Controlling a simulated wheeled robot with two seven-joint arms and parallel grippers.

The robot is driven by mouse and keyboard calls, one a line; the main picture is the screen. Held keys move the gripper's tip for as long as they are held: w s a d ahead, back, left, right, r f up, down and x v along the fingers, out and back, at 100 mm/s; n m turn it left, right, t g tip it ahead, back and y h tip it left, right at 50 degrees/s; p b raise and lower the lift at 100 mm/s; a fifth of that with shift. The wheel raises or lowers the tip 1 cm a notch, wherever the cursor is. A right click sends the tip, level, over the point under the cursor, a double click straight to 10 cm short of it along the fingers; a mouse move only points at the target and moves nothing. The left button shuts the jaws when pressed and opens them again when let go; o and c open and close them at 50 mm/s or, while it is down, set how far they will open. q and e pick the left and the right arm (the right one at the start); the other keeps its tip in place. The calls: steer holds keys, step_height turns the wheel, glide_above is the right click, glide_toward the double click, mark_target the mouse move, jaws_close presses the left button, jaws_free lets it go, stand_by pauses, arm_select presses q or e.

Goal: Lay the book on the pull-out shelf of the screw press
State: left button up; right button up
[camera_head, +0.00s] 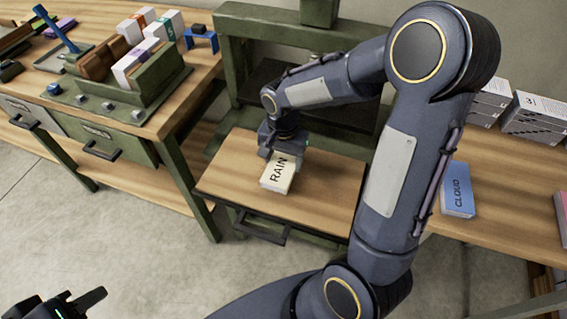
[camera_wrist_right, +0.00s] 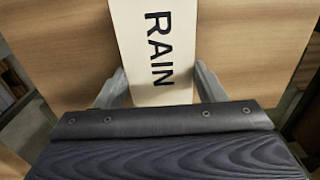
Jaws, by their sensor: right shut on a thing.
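The cream book marked RAIN (camera_head: 280,174) is over the wooden pull-out shelf (camera_head: 326,192) of the green screw press (camera_head: 232,55). In the right wrist view the book (camera_wrist_right: 153,50) lies flat between my two fingers, with bare shelf wood on both sides. My right gripper (camera_head: 285,153) is shut on the book's near-press end. I cannot tell whether the book touches the shelf or is just above it. The shelf is out in front of the press. My left gripper (camera_head: 62,305) is at the bottom left, partly cut off, with its fingers apart and empty.
A left bench (camera_head: 185,98) holds a green rack (camera_head: 165,80) with several books and a blue stand (camera_head: 200,40). On the right bench lie a blue CLOUD book (camera_head: 458,196) and several pale blocks (camera_head: 535,118). My right arm hides part of the press and bench.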

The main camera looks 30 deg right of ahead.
step_height(320, 180, down, 2)
steer(key=shift+f, duration=0.1)
steer(key=shift+f, duration=0.15)
steer(key=o, duration=1.1)
